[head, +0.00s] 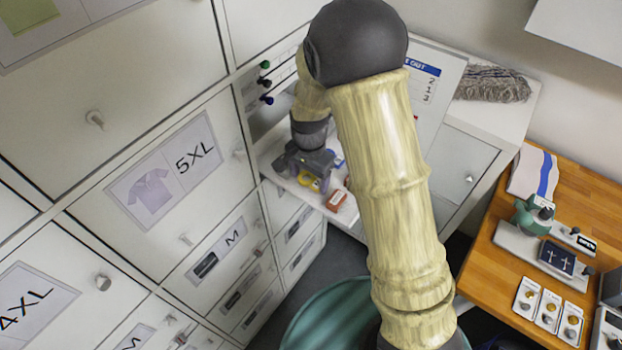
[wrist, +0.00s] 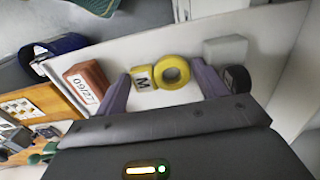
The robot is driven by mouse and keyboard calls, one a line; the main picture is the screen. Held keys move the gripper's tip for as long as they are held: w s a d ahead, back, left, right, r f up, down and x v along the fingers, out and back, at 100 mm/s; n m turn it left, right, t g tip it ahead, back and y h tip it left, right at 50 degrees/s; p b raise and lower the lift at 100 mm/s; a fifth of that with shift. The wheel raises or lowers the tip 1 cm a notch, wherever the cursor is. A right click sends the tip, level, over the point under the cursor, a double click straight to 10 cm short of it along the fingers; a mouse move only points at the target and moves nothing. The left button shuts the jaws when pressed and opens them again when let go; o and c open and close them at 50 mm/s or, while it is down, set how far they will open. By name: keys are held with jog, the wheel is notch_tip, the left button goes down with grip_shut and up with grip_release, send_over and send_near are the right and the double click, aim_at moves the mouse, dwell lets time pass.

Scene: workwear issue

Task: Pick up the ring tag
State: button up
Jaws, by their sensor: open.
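In the wrist view my gripper (wrist: 160,74) is open, one finger on each side of the tag, with gaps between the fingers and the tag. In the head view the yellow tag (head: 314,185) shows partly below my gripper (head: 308,172), which hides the rest. I cannot tell how far the fingertips are above the shelf.
A red block labelled 09/27 (wrist: 86,82) stands close beside the left finger. A grey block (wrist: 226,49) and a dark round roll (wrist: 237,79) are close to the right finger. White drawers (head: 165,180) border the shelf at left. A wooden table (head: 500,265) stands at right.

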aim_at(310, 180)
jog(key=shift+c, duration=0.2)
jog(key=c, duration=0.6)
notch_tip(310, 180, up, 10)
jog(key=b, duration=0.3)
dwell(0.5)
